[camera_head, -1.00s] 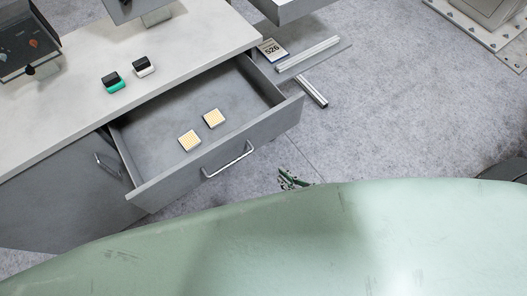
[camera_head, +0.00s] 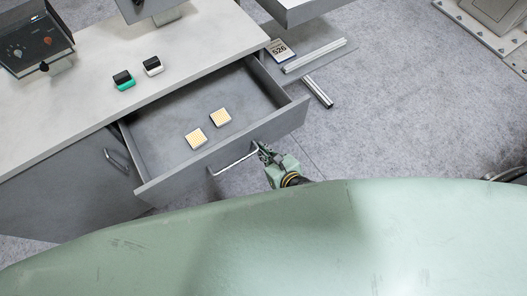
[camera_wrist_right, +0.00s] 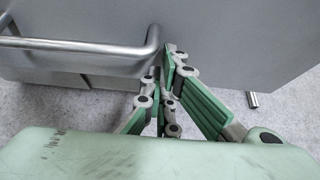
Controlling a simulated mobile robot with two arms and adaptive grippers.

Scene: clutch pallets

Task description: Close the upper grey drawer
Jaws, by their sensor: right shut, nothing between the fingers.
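The upper grey drawer (camera_head: 215,168) is pulled out of the cabinet under the white worktop. Two small square yellowish blocks (camera_head: 195,138) lie in it. Its bar handle (camera_head: 234,163) is on the front panel. My right gripper (camera_head: 263,149) is at the front panel, beside the right end of the handle. In the right wrist view its fingers (camera_wrist_right: 170,72) are shut and empty, just right of the handle's bent end (camera_wrist_right: 152,40), with the tips close to the grey front; I cannot tell if they touch. My left gripper is not in view.
The worktop (camera_head: 70,118) holds a green-and-black item (camera_head: 124,80), a white-and-black item (camera_head: 153,66) and a dark control box (camera_head: 32,45). Another open drawer (camera_head: 300,10) is at the top.

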